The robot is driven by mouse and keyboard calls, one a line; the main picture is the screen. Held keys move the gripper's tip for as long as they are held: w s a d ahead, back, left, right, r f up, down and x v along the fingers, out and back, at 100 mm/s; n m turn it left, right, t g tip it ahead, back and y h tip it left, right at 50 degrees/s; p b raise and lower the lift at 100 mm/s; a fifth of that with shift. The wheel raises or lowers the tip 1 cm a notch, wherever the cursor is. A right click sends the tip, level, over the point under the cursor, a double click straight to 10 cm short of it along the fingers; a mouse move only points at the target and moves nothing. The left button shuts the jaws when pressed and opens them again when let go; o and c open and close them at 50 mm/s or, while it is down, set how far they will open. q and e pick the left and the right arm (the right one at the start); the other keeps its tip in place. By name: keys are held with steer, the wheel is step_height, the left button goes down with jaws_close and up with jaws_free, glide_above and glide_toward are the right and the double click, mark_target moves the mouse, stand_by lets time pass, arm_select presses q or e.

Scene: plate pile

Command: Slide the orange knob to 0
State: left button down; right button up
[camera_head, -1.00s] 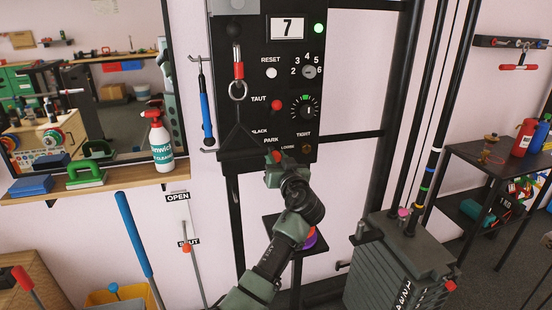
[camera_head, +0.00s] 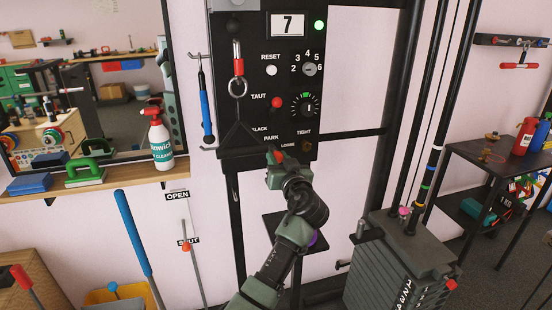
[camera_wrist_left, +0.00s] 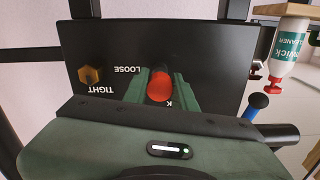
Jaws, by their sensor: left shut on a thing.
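My left gripper (camera_head: 275,160) is at the lower edge of the black panel (camera_head: 240,90), just below the PARK label. The left wrist view shows its two green fingers (camera_wrist_left: 160,88) on either side of an orange-red knob (camera_wrist_left: 159,86), shut on it. The knob also shows at the fingertips in the head view (camera_head: 278,155). LOOSE and TIGHT labels lie beside it, and one label is partly hidden by a finger. I cannot make out a 0 mark near the knob. My right gripper is not in view.
A red button (camera_head: 277,102), a black dial (camera_head: 303,105) and a brass hex knob (camera_wrist_left: 91,76) are on the panel. A blue-handled tool (camera_head: 206,115) hangs left of it. A weight stack (camera_head: 400,265) stands at lower right. A shelf (camera_head: 120,182) holds a spray bottle (camera_head: 160,145).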

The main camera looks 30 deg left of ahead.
arm_select(q)
steer(key=shift+s+d+f, duration=0.15)
steer(key=shift+s+d, duration=0.15)
steer(key=shift+d, duration=0.05)
steer(key=c, duration=1.5)
jaws_free()
steer(key=o, duration=0.4)
steer(key=shift+d, duration=0.15)
steer(key=shift+s+d, duration=0.3)
steer(key=b+v, duration=0.1)
steer(key=v, duration=0.6)
